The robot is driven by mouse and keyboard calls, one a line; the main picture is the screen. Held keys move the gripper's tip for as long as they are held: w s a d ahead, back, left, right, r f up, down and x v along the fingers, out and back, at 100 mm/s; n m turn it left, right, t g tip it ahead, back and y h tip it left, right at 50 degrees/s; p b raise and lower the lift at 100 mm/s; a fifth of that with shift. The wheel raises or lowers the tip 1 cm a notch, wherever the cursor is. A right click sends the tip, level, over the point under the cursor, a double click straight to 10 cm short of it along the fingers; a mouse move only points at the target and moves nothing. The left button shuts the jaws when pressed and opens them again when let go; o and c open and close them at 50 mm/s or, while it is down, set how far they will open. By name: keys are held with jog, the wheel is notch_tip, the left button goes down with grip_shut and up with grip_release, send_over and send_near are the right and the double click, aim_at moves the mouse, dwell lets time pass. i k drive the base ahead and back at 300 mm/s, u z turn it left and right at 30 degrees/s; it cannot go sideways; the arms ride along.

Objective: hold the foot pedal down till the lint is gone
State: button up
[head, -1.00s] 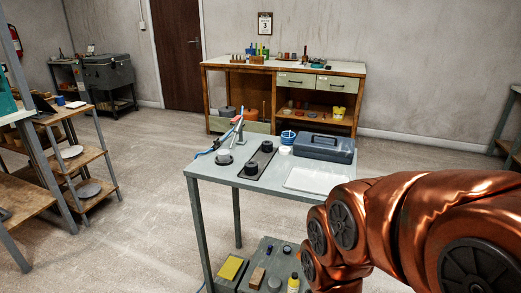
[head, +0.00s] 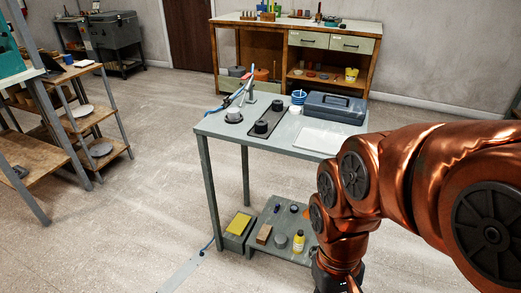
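A flat grey strip (head: 184,272) lies on the floor at the bottom of the head view, left of the table, with a blue hose end near its top; it may be the foot pedal or its cover, but I cannot tell. A blue-handled nozzle on a stand (head: 246,92) is at the table's back left, beside a small pale piece on a dark round base (head: 233,116). I cannot make out any lint. My gripper (head: 336,282) hangs at the bottom edge, right of the strip; only its dark upper part shows and its fingers are cut off.
The grey table (head: 222,128) carries a dark tray with black pucks (head: 261,127), a white tray (head: 318,140) and a blue-grey toolbox (head: 335,107). Its lower shelf holds a yellow bottle (head: 298,240) and small items, close to my arm. The floor to the left is open.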

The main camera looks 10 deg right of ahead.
aim_at(237, 227)
jog(key=z, duration=0.5)
jog(key=k, duration=0.6)
jog(key=u, duration=0.35)
jog(key=i, duration=0.8)
jog(key=u, duration=1.45)
jog(key=i, duration=0.4)
jog(key=u, duration=0.45)
